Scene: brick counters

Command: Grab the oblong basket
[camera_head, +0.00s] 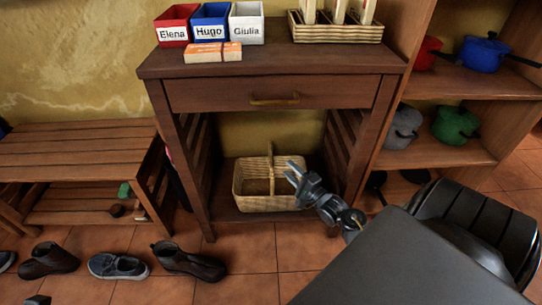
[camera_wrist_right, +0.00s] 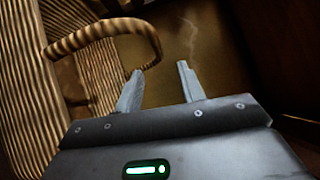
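An oblong wicker basket (camera_head: 262,203) with a tall arched handle stands on the low shelf under the wooden side table. In the right wrist view the basket's woven side (camera_wrist_right: 28,100) fills the left, and its handle (camera_wrist_right: 110,30) arches across towards my fingertips. My right gripper (camera_head: 294,170) is at the basket's right end, near the handle.
The side table (camera_head: 285,62) has legs and slatted sides around the basket space. Labelled boxes (camera_head: 210,24) and a long basket-like tray (camera_head: 335,32) stand on its top. Shoes (camera_head: 118,266) lie on the floor left. A shelf with pots (camera_head: 455,122) stands right.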

